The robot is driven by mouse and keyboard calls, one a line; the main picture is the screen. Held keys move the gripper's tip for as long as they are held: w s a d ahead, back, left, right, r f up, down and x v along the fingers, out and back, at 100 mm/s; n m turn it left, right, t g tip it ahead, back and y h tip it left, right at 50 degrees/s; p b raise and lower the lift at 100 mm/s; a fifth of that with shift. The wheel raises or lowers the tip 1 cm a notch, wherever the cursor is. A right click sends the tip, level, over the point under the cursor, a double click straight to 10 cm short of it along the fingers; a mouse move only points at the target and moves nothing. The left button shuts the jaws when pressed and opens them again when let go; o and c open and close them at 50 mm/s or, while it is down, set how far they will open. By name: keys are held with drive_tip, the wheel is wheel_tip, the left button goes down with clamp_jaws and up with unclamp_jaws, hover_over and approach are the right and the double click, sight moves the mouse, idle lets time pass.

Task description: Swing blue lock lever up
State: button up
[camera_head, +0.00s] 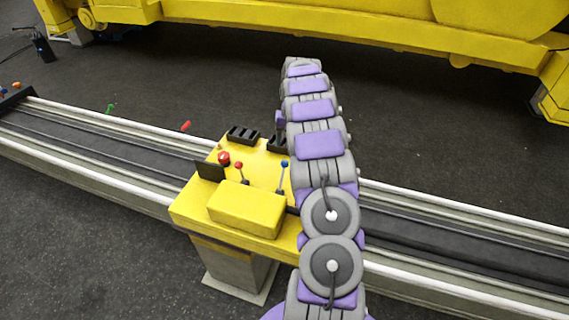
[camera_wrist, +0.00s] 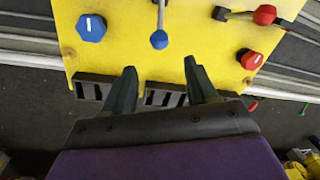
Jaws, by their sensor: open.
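The blue lock lever has a blue ball end on a thin grey shaft. In the wrist view its ball (camera_wrist: 159,39) is near the top middle, with the shaft running up out of the frame. In the head view the blue ball (camera_head: 285,163) stands above the yellow console, just left of my arm. My gripper (camera_wrist: 160,66) is open and empty. Its two dark fingers point toward the console, and the ball appears beyond and between their tips, with no visible contact. The gripper itself cannot be made out in the head view.
The yellow console (camera_head: 247,209) carries a red-ball lever (camera_head: 239,165), a red button (camera_head: 224,157) and black slotted blocks (camera_head: 242,134). The wrist view shows a blue knob (camera_wrist: 91,27) left and a red knob (camera_wrist: 250,59) right. A large yellow structure (camera_head: 350,31) lies beyond.

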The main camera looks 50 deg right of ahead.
sight(284, 162)
drive_tip(key=f, duration=0.8)
drive_tip(key=w+a+f, duration=0.1)
drive_tip(key=f, duration=0.3)
drive_tip(key=shift+s, duration=0.1)
drive_tip(key=shift+c, duration=0.2)
clamp_jaws()
